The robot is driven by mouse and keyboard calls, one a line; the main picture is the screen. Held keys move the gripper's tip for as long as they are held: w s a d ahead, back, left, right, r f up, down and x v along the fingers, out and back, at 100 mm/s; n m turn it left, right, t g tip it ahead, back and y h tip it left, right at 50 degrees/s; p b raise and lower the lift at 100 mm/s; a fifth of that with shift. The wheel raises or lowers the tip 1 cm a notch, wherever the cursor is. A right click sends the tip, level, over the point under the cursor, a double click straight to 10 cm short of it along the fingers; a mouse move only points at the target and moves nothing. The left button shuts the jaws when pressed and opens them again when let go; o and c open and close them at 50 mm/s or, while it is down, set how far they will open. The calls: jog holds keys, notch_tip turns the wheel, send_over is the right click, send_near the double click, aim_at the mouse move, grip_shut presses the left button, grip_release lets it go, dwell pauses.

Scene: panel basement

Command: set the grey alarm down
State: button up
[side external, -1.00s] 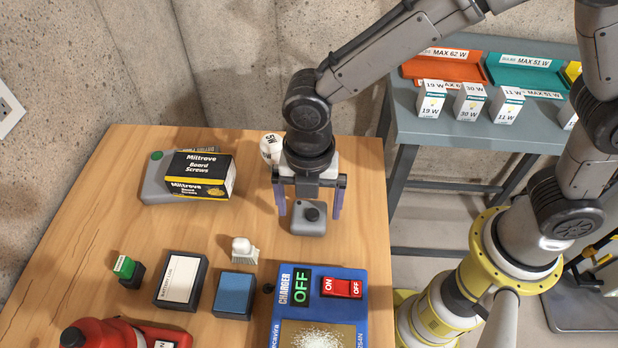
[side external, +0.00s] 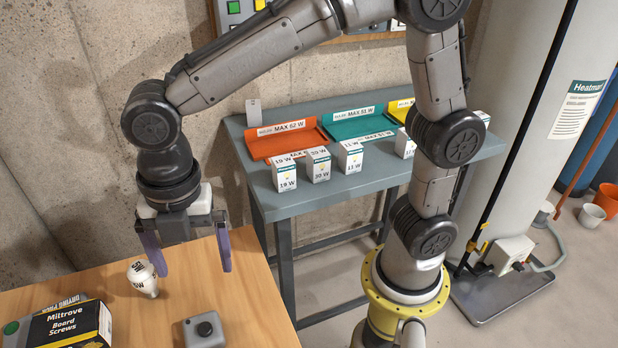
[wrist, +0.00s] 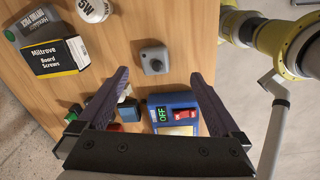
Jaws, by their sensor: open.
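The grey alarm, a small grey box with a dark round knob on top, rests on the wooden table near its right edge in the side external view (side external: 204,331). It also shows whole in the wrist view (wrist: 154,61). My gripper (side external: 193,270) is open and empty, with its two purple fingers spread. It hangs above the table and clear of the alarm. In the wrist view the alarm lies beyond the open fingertips (wrist: 159,76), touching neither finger.
A white 5W bulb (side external: 143,278) and a Board Screws box (side external: 70,325) stand left of the alarm. A blue charger (wrist: 172,113) with a red switch lies nearby. A grey bench (side external: 380,185) with coloured trays and small bulb boxes stands behind.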

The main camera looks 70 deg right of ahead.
jog(key=s+d+r+m+t, duration=0.1)
jog(key=s+d+r+m, duration=0.1)
jog(key=d+m, duration=0.4)
jog(key=s+d+r+m+t, duration=0.1)
jog(key=s+d+r+m, duration=0.15)
jog(key=d+m, duration=0.35)
jog(key=s+d+m+t, duration=0.3)
jog(key=s+d+m, duration=0.5)
jog(key=d+m, duration=0.2)
jog(key=shift+d+f+m, duration=0.2)
jog(key=shift+f+m, duration=0.2)
jog(key=shift+m, duration=0.8)
